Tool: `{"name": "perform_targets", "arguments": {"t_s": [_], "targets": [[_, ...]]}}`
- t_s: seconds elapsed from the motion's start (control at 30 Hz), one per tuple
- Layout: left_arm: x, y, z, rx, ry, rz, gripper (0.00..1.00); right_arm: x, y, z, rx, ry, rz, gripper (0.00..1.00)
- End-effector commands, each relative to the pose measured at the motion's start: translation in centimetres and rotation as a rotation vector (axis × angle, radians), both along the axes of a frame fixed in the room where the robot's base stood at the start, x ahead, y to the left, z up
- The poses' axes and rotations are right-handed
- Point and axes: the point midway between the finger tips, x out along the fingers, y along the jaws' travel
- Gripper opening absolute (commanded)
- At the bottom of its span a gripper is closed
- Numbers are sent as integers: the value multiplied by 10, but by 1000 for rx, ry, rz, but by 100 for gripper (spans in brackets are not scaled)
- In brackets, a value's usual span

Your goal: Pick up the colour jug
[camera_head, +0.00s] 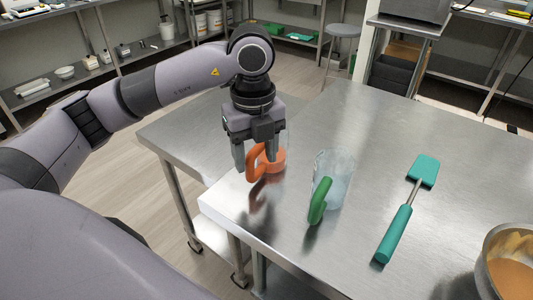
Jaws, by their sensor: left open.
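A clear jug with an orange handle and orange contents (274,161) stands near the left edge of the steel table. A second clear jug (334,172) with a green handle stands to its right. I cannot tell from its looks alone which one is the colour jug. My left gripper (254,162) points down at the orange-handled jug. Its fingers are open and apart, with the orange handle showing between and just below them. The gripper hides part of that jug's top. I cannot tell whether a finger touches the handle. My right gripper is not in view.
A teal spatula (398,225) lies on the table right of the jugs. A metal bowl (486,262) with an orange-brown mix stands at the lower right. The back of the table is clear. A lower steel table (183,133) adjoins at the left, and a stool (343,32) stands behind.

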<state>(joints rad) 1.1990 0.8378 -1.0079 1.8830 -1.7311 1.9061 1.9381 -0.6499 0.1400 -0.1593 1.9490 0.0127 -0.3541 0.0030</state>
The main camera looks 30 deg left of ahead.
Motion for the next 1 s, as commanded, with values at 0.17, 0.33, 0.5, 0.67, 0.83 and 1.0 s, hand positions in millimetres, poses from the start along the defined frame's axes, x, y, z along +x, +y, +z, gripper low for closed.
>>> {"name": "perform_targets", "arguments": {"t_s": [0.17,0.33,0.5,0.67,0.83,1.0], "targets": [[1,4,-28,2,7,1,55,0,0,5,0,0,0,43],[2,3,-44,1,3,1,55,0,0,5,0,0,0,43],[2,3,-45,0,1,1,55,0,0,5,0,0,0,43],[2,3,-45,0,2,1,26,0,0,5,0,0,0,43],[2,3,-45,0,2,0,0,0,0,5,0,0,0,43],[2,3,-45,0,1,0,0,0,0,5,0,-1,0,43]]}}
